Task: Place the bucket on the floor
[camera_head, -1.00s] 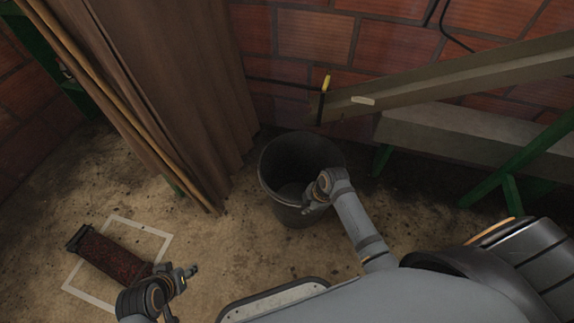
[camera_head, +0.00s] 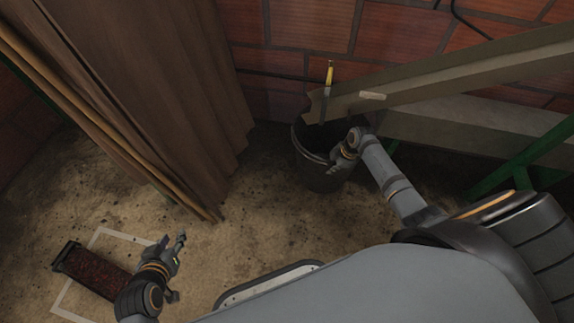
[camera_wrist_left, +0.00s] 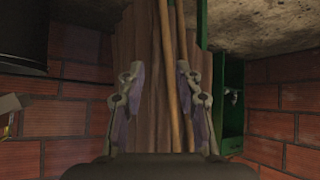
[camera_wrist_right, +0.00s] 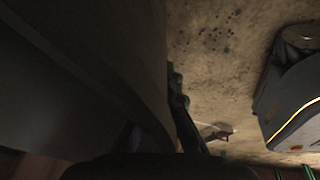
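The dark grey bucket (camera_head: 312,172) is upright beneath the lower end of the sloping chute (camera_head: 430,80). In the right wrist view its wall (camera_wrist_right: 90,70) fills the left side. My right gripper (camera_head: 343,157) is at its near right rim and appears shut on it; one finger shows beside the wall, the other is mostly hidden. Whether the bucket's base touches the floor (camera_head: 250,220) cannot be told. My left gripper (camera_head: 180,255) is open and empty at lower left, its fingers apart in the left wrist view (camera_wrist_left: 160,95).
A brown curtain (camera_head: 190,90) and wooden poles stand left of the bucket. A yellow-handled tool (camera_head: 329,75) is at the chute's end. A brick wall (camera_head: 310,30) closes the back.

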